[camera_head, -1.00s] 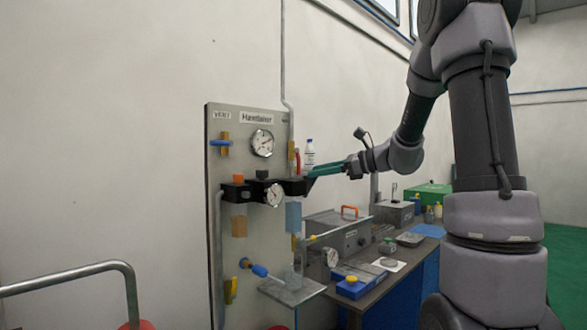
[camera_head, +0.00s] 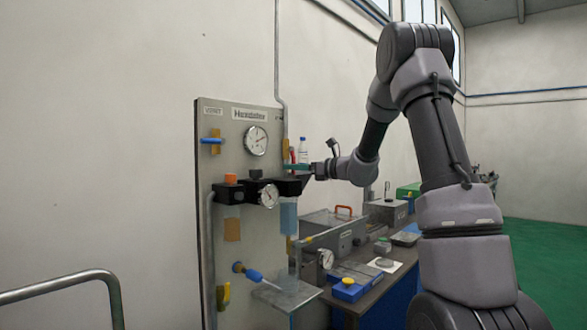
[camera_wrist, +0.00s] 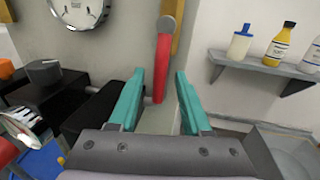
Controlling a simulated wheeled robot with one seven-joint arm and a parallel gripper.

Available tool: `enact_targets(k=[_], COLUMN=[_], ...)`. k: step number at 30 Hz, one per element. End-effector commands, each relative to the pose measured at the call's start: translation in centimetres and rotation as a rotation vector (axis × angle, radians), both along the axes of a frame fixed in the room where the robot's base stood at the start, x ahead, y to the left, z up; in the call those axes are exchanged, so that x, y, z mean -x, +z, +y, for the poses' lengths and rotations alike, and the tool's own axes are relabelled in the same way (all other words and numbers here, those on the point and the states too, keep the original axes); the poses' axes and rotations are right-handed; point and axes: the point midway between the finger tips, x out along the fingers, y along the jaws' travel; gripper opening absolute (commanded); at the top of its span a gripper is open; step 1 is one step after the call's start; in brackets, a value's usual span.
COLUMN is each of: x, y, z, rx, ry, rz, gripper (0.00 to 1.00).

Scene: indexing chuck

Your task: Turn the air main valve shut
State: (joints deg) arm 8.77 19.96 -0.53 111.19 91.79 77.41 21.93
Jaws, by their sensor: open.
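A red lever handle (camera_wrist: 162,65) with a round grey end stands upright in front of a brass-yellow body (camera_wrist: 178,30); I take it for the air main valve's handle. In the head view a small red and yellow part (camera_head: 289,152) shows at the panel's right edge, partly hidden by my gripper. My gripper (camera_wrist: 160,75) has two green fingers, open, one on each side of the red handle in the wrist view. The handle's lower part shows between them, with gaps on both sides. I cannot tell how deep it sits between the fingers.
The grey panel (camera_head: 240,160) carries gauges, a black filter unit (camera_head: 258,189), a blue-handled valve (camera_head: 211,140) and a yellow valve (camera_head: 222,296). The black block (camera_wrist: 100,112) lies close to my left finger. A shelf with bottles (camera_wrist: 262,70) is on the right. A workbench (camera_head: 385,278) stands beyond.

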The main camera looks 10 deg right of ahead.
Motion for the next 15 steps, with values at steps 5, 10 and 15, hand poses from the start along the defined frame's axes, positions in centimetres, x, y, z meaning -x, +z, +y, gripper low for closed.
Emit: enact_targets(k=[5,10,15], x=[-0.43,-0.43,-0.41], y=[0.05,0.04,0.04], z=[0.51,0.49,0.48], rx=[-0.001,0.001,0.001], ry=[0.0,0.0,0.0], rz=[-0.001,-0.001,-0.001], gripper=[0.48,0.48,0.0])
